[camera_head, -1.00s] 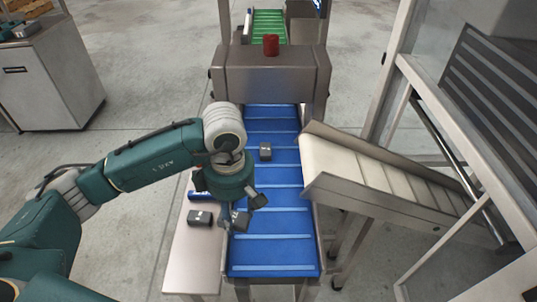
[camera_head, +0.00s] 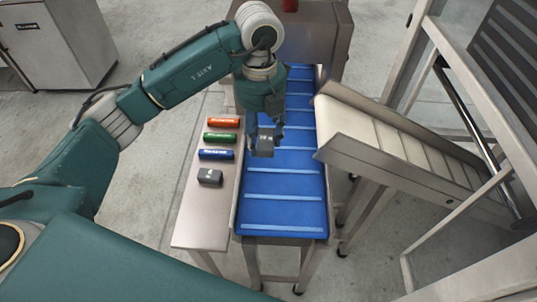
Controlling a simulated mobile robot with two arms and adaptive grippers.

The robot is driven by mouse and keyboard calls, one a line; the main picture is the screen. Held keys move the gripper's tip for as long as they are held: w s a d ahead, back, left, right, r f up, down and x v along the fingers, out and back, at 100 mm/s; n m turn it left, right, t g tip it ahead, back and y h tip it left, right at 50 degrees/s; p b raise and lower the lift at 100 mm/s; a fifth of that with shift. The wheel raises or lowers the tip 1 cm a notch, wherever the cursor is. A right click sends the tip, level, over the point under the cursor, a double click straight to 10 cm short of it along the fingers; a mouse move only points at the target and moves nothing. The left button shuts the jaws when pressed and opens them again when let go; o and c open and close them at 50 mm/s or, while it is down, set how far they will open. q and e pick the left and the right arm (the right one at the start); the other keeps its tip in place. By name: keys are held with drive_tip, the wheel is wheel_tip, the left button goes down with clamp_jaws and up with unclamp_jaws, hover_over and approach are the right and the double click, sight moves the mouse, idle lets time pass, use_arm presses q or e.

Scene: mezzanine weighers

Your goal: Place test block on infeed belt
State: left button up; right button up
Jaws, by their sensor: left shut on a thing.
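My left gripper (camera_head: 264,136) reaches down over the blue infeed belt (camera_head: 284,185), near its left edge. It is shut on a small dark grey block (camera_head: 265,146). I cannot tell whether the block touches the belt. A similar dark grey block (camera_head: 210,176) lies on the side table, left of the belt. The arm and gripper hide part of the belt's left side. My right gripper is not in view.
The side table (camera_head: 197,225) also holds an orange bar (camera_head: 223,123), a green bar (camera_head: 219,137) and a blue bar (camera_head: 216,155). A sloping side conveyor (camera_head: 400,150) stands close at the right. The belt's near part is clear.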

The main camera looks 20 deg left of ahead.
use_arm(q)
drive_tip(key=p, duration=0.1)
hover_over(263, 180)
wheel_tip(263, 180, down, 11)
drive_tip(key=shift+r, duration=0.1)
wheel_tip(263, 180, down, 5)
drive_tip(key=shift+r+p, duration=0.2)
drive_tip(key=shift+p, duration=0.25)
drive_tip(key=shift+f, duration=0.25)
drive_tip(key=o, duration=1.1)
drive_tip(key=shift+o, duration=0.2)
drive_tip(key=shift+r, duration=0.1)
